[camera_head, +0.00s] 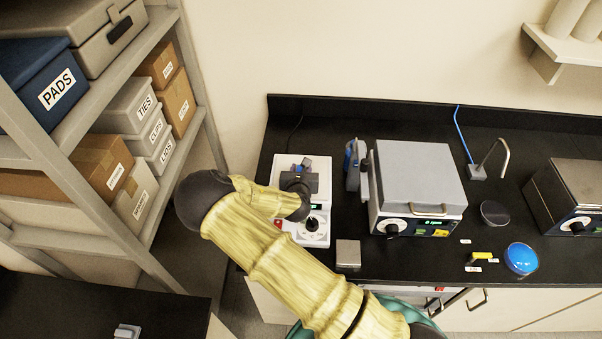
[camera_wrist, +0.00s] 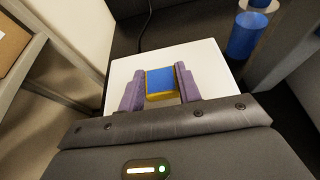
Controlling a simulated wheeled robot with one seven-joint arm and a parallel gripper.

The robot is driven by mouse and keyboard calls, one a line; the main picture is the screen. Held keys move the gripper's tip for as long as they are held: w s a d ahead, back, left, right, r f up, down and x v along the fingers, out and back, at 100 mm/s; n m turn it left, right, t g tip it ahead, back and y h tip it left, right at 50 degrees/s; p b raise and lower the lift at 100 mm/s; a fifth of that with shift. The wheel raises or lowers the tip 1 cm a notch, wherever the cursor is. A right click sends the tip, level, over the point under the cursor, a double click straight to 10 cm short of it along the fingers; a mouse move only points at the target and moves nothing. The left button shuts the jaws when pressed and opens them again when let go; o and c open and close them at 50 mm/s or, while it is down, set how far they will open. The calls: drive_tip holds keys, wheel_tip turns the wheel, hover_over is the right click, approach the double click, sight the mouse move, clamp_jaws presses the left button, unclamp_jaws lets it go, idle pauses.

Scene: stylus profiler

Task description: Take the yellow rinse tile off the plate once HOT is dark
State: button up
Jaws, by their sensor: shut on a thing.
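The yellow tile (camera_wrist: 160,83), with a blue top face, sits between the purple fingers of my gripper (camera_wrist: 159,76) in the wrist view. The fingers press on its two sides. Below it is the white plate (camera_wrist: 205,60); I cannot tell whether the tile touches it or is just above. In the head view my gripper (camera_head: 303,166) is over the white hotplate unit (camera_head: 286,162) at the left of the black bench. A small red mark (camera_head: 278,223) shows on the unit's front, partly beside my arm. I cannot read it as HOT or tell whether it is lit.
A grey-lidded instrument (camera_head: 415,175) stands right of the hotplate, with a blue and grey holder (camera_head: 354,168) between. A grey square block (camera_head: 348,253) lies at the bench front. A blue dome (camera_head: 521,258) is farther right. A shelf rack (camera_head: 150,190) stands left.

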wheel_tip(320, 180, up, 9)
drive_tip(key=shift+f+b, duration=0.15)
drive_tip(key=shift+b, duration=1.05)
